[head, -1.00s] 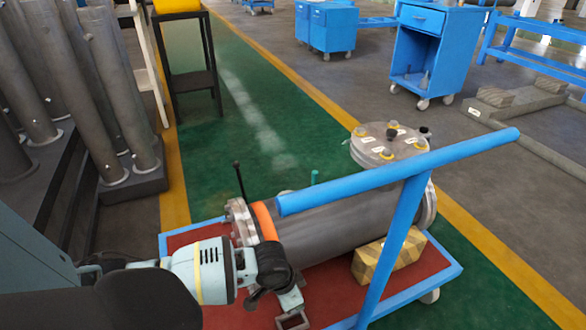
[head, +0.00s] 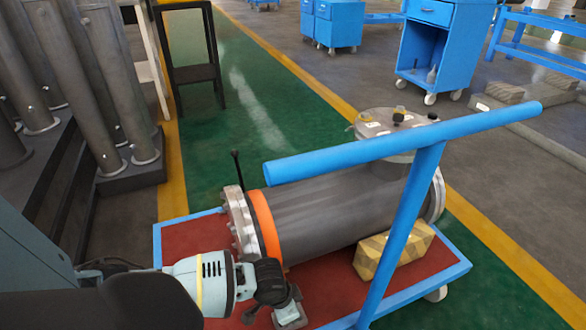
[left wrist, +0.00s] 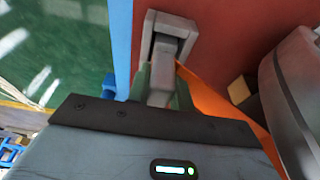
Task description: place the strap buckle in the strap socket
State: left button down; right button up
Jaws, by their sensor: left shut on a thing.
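The strap socket (left wrist: 174,19), a grey rectangular frame, lies on the cart's red bed and also shows in the head view (head: 291,318). The strap buckle (left wrist: 160,88), a grey block, is between the fingers of my left gripper (left wrist: 163,92), which is shut on it. The buckle's far end lines up with the frame's opening; whether it is inside or just above, I cannot tell. In the head view my left gripper (head: 282,300) is right at the socket and mostly hides the buckle. The orange strap (head: 266,228) wraps the shell (head: 325,215). My right gripper is not in view.
The flanged shell lies on the blue cart (head: 455,272), beside a yellowish block (head: 400,250). The cart's blue handle (head: 400,142) crosses above the shell. Grey posts (head: 110,85) stand at the left.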

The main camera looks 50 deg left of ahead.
pick_arm(q)
jog(key=c, duration=1.4)
grip_release()
jog(key=shift+r, duration=0.15)
jog(key=shift+o, duration=0.7)
jog(key=p+v, duration=0.6)
jog(key=v, duration=0.6)
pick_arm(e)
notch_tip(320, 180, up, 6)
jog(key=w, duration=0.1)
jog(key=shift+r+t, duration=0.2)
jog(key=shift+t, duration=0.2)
